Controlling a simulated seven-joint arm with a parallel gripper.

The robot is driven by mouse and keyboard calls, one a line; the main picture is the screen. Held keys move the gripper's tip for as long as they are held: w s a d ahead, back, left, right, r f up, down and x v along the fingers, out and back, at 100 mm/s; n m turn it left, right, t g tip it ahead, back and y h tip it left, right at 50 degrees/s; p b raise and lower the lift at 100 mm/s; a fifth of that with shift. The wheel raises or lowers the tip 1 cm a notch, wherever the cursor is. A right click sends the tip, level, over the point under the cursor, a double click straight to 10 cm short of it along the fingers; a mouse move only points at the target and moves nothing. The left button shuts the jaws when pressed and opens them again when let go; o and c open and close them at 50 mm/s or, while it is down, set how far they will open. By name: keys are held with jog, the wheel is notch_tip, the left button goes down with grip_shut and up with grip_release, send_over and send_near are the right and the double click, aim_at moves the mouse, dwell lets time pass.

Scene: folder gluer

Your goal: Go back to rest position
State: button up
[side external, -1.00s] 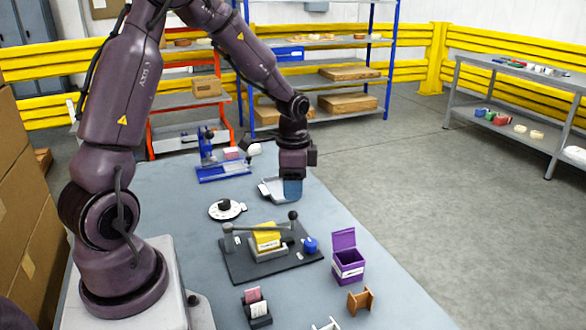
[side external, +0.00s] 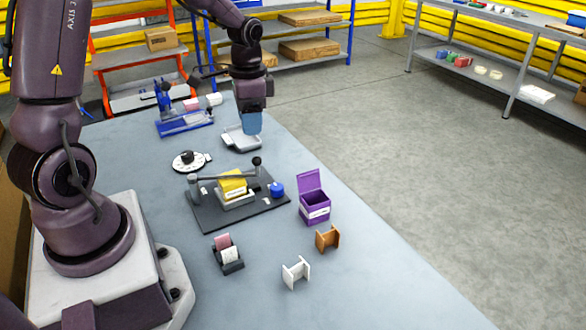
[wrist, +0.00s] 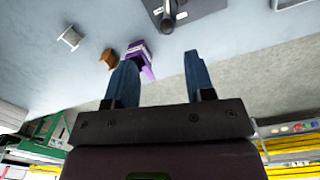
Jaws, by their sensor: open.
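I cannot tell from the side view whether the fingertips touch the tray. The purple open-lidded box (side external: 314,208) stands upright on the table; it also shows in the wrist view (wrist: 143,58), partly behind a finger.
A dark plate with a lever press (side external: 240,198) holds a yellow item. A white dial (side external: 188,163), a blue fixture (side external: 184,122), a tape holder (side external: 228,256), a brown spool (side external: 327,238) and a white spool (side external: 296,273) stand on the table. The near right tabletop is clear.

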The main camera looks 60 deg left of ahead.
jog(key=s+d+r+n+t, duration=0.3)
jog(key=s+d+r+t, duration=0.3)
jog(key=s+d+r, duration=0.6)
notch_tip(320, 180, up, 3)
jog(key=shift+s+d+f, duration=0.15)
jog(key=shift+s+d, duration=0.25)
jog(key=shift+d, duration=0.45)
